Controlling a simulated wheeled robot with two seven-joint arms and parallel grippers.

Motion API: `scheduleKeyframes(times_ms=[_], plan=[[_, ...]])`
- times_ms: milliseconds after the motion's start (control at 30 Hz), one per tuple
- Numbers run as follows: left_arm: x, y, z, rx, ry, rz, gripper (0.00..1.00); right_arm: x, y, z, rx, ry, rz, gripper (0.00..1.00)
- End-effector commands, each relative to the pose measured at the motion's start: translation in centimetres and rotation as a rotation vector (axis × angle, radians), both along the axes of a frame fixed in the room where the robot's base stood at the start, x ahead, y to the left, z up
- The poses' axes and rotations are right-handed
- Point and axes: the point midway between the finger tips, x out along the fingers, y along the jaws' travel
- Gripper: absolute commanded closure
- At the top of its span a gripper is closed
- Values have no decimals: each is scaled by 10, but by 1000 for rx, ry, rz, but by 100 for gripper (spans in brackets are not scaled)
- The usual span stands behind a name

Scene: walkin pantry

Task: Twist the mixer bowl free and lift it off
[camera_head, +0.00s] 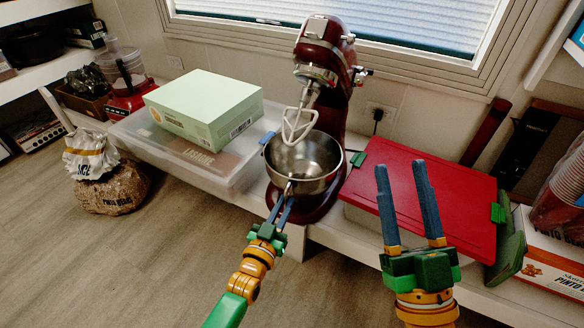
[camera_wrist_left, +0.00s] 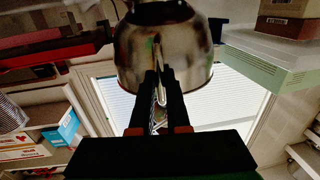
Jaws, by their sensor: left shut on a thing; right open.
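The steel mixer bowl (camera_head: 304,163) sits under the dark red stand mixer (camera_head: 326,50), above its base. The mixer head is tilted up, and the white paddle (camera_head: 298,126) hangs over the bowl's opening. My left gripper (camera_head: 285,201) is shut on the bowl's handle at the front of the bowl. In the left wrist view the bowl (camera_wrist_left: 165,50) fills the top middle, and the left fingers (camera_wrist_left: 160,85) close on the narrow handle. The bowl's joint with the base is mostly hidden. My right gripper (camera_head: 408,205) is open and empty, in front of the red-lidded bin.
A clear lidded bin (camera_head: 180,150) with a pale green box (camera_head: 205,108) stands left of the mixer. A red-lidded bin (camera_head: 430,190) stands close on its right. Sacks (camera_head: 108,185) rest on the floor at left. The floor in front is open.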

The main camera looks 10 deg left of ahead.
Motion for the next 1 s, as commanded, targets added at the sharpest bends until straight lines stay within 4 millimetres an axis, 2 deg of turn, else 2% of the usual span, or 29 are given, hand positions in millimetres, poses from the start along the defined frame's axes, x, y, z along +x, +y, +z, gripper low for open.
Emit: scheduleKeyframes(times_ms=[100, 467, 733, 1000], plan=[[-1, -6, 0, 0, 1, -1, 100, 0, 0, 1, 0, 0, 0, 50], [-1, -9, 0, 0, 1, -1, 100, 0, 0, 0, 0, 0, 0, 50], [-2, -22, 0, 0, 0, 0, 100, 0, 0, 0, 0, 0, 0, 50], [-2, -22, 0, 0, 0, 0, 100, 0, 0, 0, 0, 0, 0, 50]])
